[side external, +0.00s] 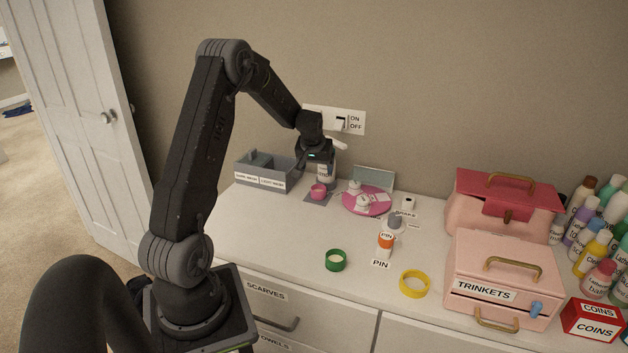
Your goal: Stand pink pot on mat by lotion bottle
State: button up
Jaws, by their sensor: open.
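The small pink pot (318,191) stands upright on a dark grey mat (322,202) on the dresser top. The lotion bottle (327,174), pale with a label, stands just behind the pot, partly hidden by my gripper. My gripper (317,170) points down above the pot and in front of the bottle. It is open and appears apart from the pot; its fingertips are small and hard to make out against the bottle. Whether it touches the bottle cannot be told.
A grey divided bin (246,181) stands to the left. A pink round tray (350,207) with small white items lies to the right. A green ring (336,260), an orange-capped bottle (385,245) and a yellow ring (414,284) are nearer the front. Pink boxes (478,262) stand at right.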

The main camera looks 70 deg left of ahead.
jog(key=s+d+r+m+t+h, duration=0.1)
jog(key=d+r+m, duration=0.1)
jog(key=d+r, duration=0.65)
jog(key=s+d+r+m+t, duration=0.15)
jog(key=d+r, duration=0.35)
jog(key=d, duration=0.7)
jog(key=s+d+r+m+h, duration=0.2)
jog(key=s+d+m, duration=0.5)
jog(key=s+d, duration=0.9)
jog(key=shift+s+d+r+h, duration=0.25)
jog(key=shift+d+r, duration=0.5)
jog(key=shift+d, duration=0.4)
jog(key=shift+o, duration=0.4)
jog(key=shift+w, duration=0.1)
